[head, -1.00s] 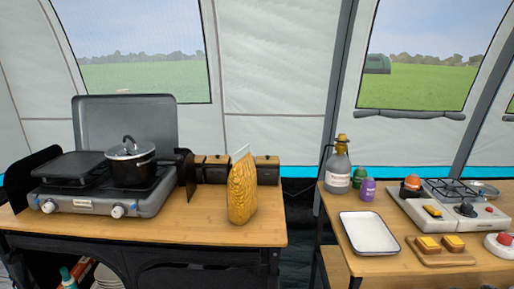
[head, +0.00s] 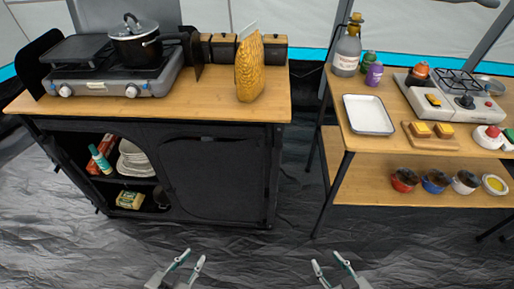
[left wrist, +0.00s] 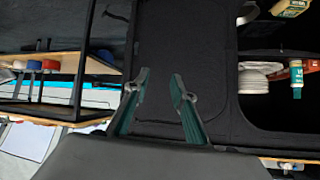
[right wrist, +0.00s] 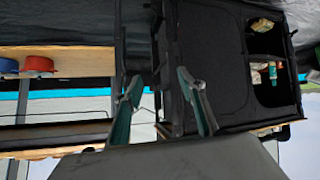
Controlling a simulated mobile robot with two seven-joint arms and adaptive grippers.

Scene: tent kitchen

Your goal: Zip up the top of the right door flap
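The right door flap (head: 215,180) is a dark fabric panel on the front of the black cabinet under the stove. It hangs upright over the right half of that front. Its zip and pull are too small and dark to make out. The flap also shows in the left wrist view (left wrist: 185,45) and the right wrist view (right wrist: 212,45), both upside down. My left gripper (head: 195,256) is open and empty, low in front of the cabinet and apart from it. My right gripper (head: 326,259) is open and empty, further right, also apart from the cabinet.
The cabinet's left compartment is open, with plates (head: 135,158) and a teal bottle (head: 100,160) on its shelves. A wooden-topped table (head: 375,148) with a lower shelf of small pots stands to the right. The dark floor (head: 260,255) before the cabinet is clear.

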